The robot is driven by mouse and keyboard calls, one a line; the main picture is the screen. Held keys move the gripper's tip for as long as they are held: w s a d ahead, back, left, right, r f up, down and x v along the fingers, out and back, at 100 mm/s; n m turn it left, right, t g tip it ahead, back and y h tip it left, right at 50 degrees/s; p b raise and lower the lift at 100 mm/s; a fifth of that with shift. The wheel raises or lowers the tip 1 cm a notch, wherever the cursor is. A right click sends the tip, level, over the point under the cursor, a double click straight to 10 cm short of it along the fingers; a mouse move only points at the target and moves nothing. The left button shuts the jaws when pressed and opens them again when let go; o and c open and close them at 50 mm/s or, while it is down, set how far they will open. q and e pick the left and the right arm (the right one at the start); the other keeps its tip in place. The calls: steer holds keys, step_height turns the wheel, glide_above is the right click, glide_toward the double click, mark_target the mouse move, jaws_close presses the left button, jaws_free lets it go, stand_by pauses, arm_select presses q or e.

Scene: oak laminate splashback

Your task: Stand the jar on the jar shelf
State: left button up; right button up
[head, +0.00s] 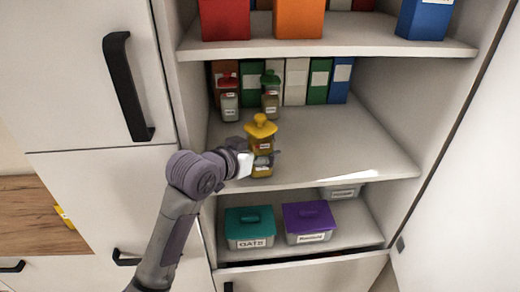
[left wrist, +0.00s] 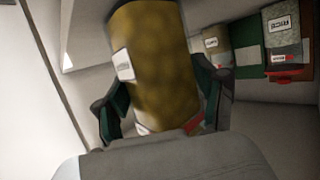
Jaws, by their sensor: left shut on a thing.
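A jar with a yellow lid (head: 262,125) is at the front left of the middle shelf (head: 340,140), which also bears other jars. My left gripper (head: 262,157) is shut around the jar's body. In the left wrist view the jar's ochre body (left wrist: 158,65) sits between the dark fingers of my left gripper (left wrist: 155,115). Two labels show on the jar in the head view, one above and one below the fingers; I cannot tell whether a second jar stands behind. Whether the jar's base touches the shelf is unclear. My right gripper is not in view.
A red-lidded jar (head: 229,104) and a green-lidded jar (head: 270,102) stand at the back left, before several binders (head: 297,80). The shelf's right side is clear. An upper shelf (head: 330,48) is above; teal-lidded (head: 250,228) and purple-lidded (head: 309,222) boxes are below.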

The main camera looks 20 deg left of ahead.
arm_select(q)
steer(key=o, duration=1.5)
steer(key=shift+s, duration=0.1)
steer(key=shift+c, duration=0.2)
